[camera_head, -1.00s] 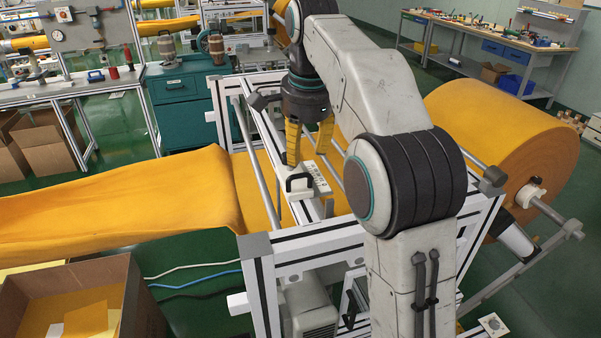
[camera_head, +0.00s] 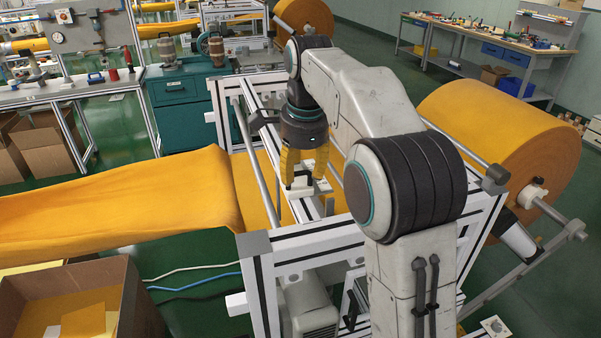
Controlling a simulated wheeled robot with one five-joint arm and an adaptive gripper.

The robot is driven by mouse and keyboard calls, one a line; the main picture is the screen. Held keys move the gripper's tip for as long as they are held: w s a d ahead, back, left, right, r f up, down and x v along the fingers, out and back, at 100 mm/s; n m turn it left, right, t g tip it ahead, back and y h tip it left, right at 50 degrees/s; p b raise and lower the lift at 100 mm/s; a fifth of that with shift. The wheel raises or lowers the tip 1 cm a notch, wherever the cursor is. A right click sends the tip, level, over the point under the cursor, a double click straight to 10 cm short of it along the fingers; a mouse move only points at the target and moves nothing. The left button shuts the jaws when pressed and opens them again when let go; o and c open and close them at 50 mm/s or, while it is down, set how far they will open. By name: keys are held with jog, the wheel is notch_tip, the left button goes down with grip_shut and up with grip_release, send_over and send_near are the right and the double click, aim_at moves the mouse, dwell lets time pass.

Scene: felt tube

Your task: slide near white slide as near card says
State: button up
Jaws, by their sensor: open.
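The near white slide (camera_head: 322,187) sits on the rail (camera_head: 308,210) of the white frame, with a dark handle (camera_head: 299,182) on its top. My gripper (camera_head: 303,182) has yellow fingers, points down and is at the handle, its fingers apart around or just in front of it. I cannot tell whether they touch it. The gripper hides most of the slide's top and its markings. I cannot make out the near card.
Orange felt (camera_head: 120,204) runs from the left into the frame. A large felt roll (camera_head: 510,140) is at the right. My arm covers the frame's right part. A cardboard box (camera_head: 130,300) stands at the lower left, and a teal cabinet (camera_head: 180,110) stands behind.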

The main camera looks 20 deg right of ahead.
jog(key=shift+f, duration=0.35)
jog(key=shift+c, duration=0.3)
jog(key=shift+w, duration=0.1)
grip_shut()
